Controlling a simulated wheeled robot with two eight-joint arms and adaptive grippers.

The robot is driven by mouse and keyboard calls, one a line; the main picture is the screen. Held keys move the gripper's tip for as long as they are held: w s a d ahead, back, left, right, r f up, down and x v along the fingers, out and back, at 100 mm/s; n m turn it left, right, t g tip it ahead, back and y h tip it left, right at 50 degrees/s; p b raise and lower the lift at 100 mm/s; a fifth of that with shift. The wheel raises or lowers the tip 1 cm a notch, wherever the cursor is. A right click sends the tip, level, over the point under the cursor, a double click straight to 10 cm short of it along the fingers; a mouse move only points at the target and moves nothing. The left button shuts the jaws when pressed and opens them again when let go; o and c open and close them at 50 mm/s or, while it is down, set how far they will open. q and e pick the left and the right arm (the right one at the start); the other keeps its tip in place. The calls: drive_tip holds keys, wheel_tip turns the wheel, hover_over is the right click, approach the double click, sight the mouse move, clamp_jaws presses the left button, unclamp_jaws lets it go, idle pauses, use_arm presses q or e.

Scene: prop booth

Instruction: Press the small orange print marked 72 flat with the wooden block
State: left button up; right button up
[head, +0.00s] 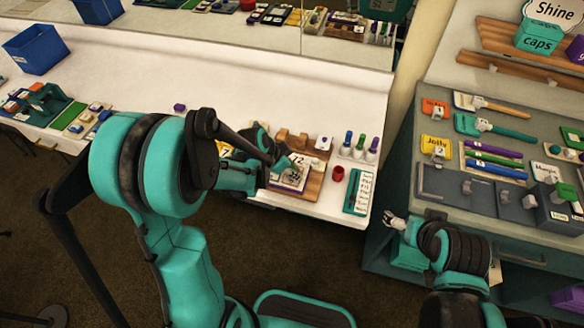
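A small pale card that seems to read 72 (297,159) is at the right part of the white table, just beyond my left gripper. I see no clear orange on it. Another print (290,178) with dark figures lies in front of it on a wooden board (315,184). A light-brown wooden piece (291,139) stands behind; I cannot tell if it is the block. My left gripper (279,164) is over the prints' left side, its fingers too small and dark to read. My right gripper (394,221) is by the grey cabinet's left edge, apart from the prints; its opening is unclear.
A red cup (338,173), a teal-edged card (358,192) and several coloured stamps (360,147) stand right of the board. A blue bin (36,48) is far left. The white table's middle (200,80) is mostly clear. The grey cabinet (440,208) bears brushes and pens.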

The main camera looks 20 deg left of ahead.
sight(287, 176)
use_arm(q)
drive_tip(key=shift+s+r+p, duration=0.2)
drive_tip(key=shift+r+p, duration=0.55)
drive_tip(key=shift+r, duration=0.4)
drive_tip(key=shift+s+r+p, duration=0.15)
drive_tip(key=shift+r+p, duration=0.55)
drive_tip(key=shift+r, duration=0.4)
drive_tip(key=shift+f, duration=0.15)
drive_tip(key=shift+s+f+n, duration=0.15)
drive_tip(key=shift+f+n, duration=0.05)
drive_tip(key=shift+n, duration=0.1)
drive_tip(key=s+n+y, duration=0.1)
drive_tip(key=n, duration=0.1)
drive_tip(key=s+a+f+n+y, duration=0.1)
drive_tip(key=s+f+n+t+y, duration=0.1)
drive_tip(key=n, duration=0.1)
drive_tip(key=shift+a+n+b, duration=0.15)
drive_tip(key=shift+n+b, duration=0.15)
drive_tip(key=shift+b, duration=0.05)
drive_tip(key=n+y, duration=0.1)
drive_tip(key=n, duration=0.1)
drive_tip(key=s+a+n, duration=0.1)
drive_tip(key=shift+s+a+n+y, duration=0.1)
drive_tip(key=shift+a+n+y, duration=0.05)
drive_tip(key=shift+n+y, duration=0.25)
drive_tip(key=shift+f, duration=0.1)
